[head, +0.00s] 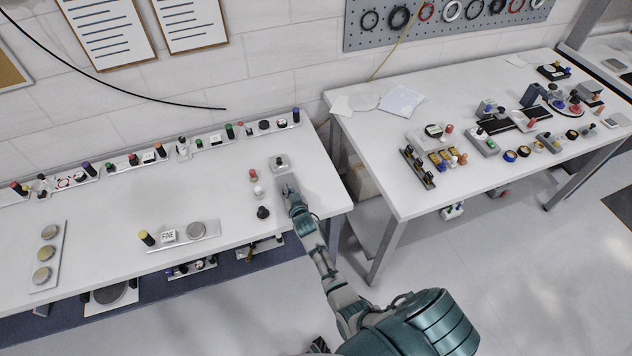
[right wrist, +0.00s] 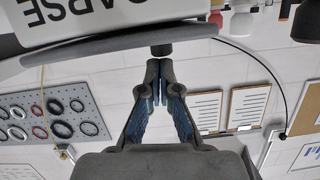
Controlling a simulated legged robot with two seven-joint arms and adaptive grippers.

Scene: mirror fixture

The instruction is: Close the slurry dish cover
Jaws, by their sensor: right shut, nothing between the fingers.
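My right gripper (head: 290,188) is shut and empty, low over the right end of the left table. In the right wrist view its closed fingertips (right wrist: 158,66) are just below a dark cylindrical knob (right wrist: 161,49) and a grey curved edge (right wrist: 110,45). I cannot tell whether they touch. A white label reading upside down "...ARSE" (right wrist: 70,20) is beside that edge. The gripper hides most of this spot in the head view. A tray labelled "FINE" (head: 168,236) carries a round grey disc (head: 196,229) and a black-and-yellow knob. I cannot tell which part is the slurry dish cover. My left gripper is not in view.
A white block with a dark knob (head: 280,163) stands just behind my right gripper. Red, white and black knobs (head: 263,212) stand left of it. A tray with three discs (head: 48,252) lies far left. A second table (head: 385,180) with several fixtures is right, across a gap.

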